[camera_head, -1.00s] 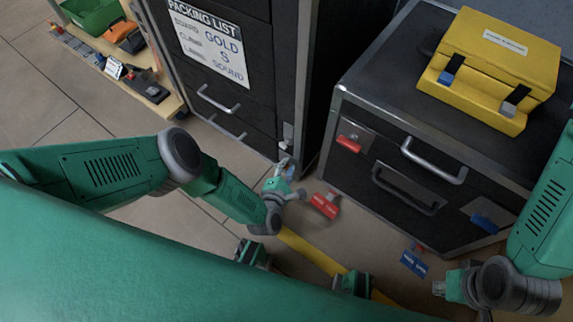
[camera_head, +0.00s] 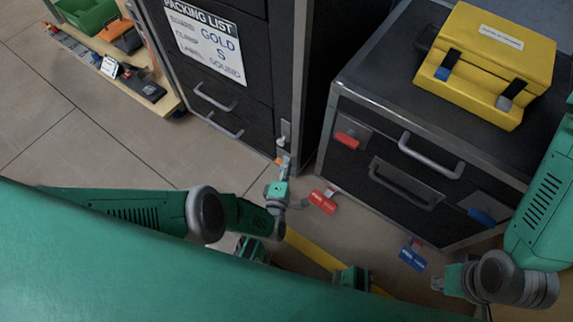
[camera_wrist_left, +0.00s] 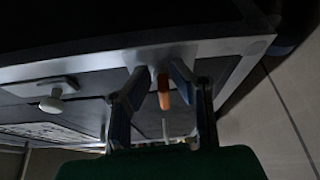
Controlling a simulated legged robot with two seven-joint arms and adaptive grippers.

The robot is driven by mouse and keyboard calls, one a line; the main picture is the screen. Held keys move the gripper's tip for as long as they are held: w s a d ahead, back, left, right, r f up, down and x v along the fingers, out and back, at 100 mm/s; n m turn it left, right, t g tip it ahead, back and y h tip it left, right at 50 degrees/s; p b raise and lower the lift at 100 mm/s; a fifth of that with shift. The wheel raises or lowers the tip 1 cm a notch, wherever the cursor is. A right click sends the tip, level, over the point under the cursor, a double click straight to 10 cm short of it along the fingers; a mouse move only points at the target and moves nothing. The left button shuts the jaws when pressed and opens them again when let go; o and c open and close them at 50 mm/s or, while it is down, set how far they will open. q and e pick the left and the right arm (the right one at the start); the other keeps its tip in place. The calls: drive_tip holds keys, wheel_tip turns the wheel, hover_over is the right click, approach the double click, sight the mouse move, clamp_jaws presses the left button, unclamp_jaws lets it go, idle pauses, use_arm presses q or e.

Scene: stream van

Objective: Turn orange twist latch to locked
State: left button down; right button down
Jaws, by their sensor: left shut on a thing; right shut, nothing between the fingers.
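The orange twist latch (camera_head: 279,161) is low on the front corner of the tall black cabinet, just below a pale knob. In the left wrist view the orange latch (camera_wrist_left: 163,92) hangs down below the metal edge, between my fingers. My left gripper (camera_head: 284,164) is shut on the latch; its fingers show on both sides of it in the left wrist view (camera_wrist_left: 162,78). Whether the latch is at its locked position cannot be told. My right gripper (camera_head: 439,285) is shut and empty, low at the right, away from the latch.
The pale knob (camera_wrist_left: 55,101) sits on a plate beside the latch. A black case (camera_head: 345,100) with red and blue latches stands right, a yellow box (camera_head: 490,60) on top.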

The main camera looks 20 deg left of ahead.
use_arm(q)
drive_tip(key=shift+s+f, duration=0.2)
drive_tip(key=shift+f, duration=0.1)
drive_tip(key=c, duration=1.6)
unclamp_jaws()
drive_tip(key=shift+a, duration=0.15)
drive_tip(key=shift+w, duration=0.1)
drive_tip(key=shift+r, duration=0.1)
drive_tip(key=shift+s+r, duration=0.1)
drive_tip(key=shift+s, duration=3.65)
